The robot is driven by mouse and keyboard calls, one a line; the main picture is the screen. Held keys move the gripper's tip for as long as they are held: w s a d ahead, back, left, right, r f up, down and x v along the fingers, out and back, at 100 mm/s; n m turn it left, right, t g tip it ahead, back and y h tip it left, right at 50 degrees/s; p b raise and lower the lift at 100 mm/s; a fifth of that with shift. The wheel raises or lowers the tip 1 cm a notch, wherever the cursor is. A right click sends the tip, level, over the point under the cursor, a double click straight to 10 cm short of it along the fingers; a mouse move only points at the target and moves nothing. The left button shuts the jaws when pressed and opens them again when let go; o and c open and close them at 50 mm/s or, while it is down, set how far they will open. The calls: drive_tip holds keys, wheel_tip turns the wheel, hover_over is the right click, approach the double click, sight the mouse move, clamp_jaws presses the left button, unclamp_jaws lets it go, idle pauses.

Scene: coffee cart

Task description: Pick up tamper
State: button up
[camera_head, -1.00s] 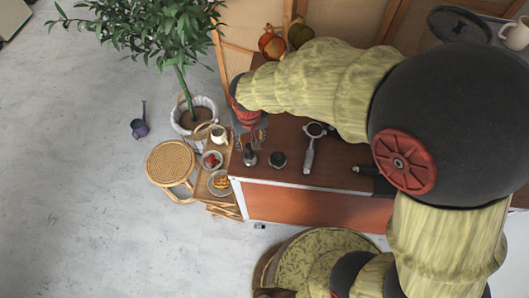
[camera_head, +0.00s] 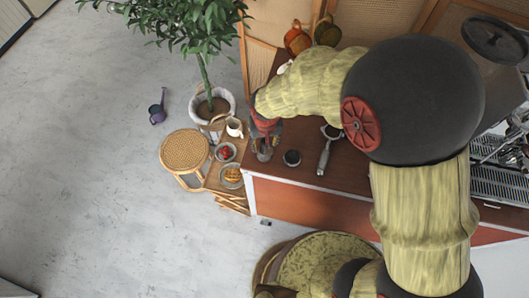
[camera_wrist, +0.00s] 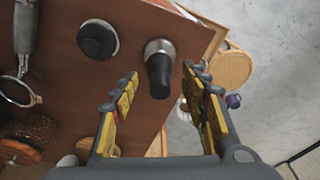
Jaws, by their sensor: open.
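The tamper (camera_wrist: 159,68) stands on the brown counter top, with a silver base and a black handle. In the camera_wrist view it lies ahead between my two open fingers. My gripper (camera_wrist: 158,84) is open and empty, with yellow pads facing each other. In the camera_head view my gripper (camera_head: 267,138) is over the tamper (camera_head: 264,154) and hides part of it. I cannot tell the height between the fingertips and the handle.
A round black tool (camera_wrist: 98,39) stands beside the tamper, and a portafilter (camera_wrist: 24,40) lies farther left. The counter edge (camera_wrist: 214,40) is close on the tamper's other side. A low side table with a white pitcher (camera_head: 234,128), plates of food and a stool (camera_head: 185,150) stand beyond it.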

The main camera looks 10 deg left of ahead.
drive_tip(key=shift+c, duration=0.9)
clamp_jaws()
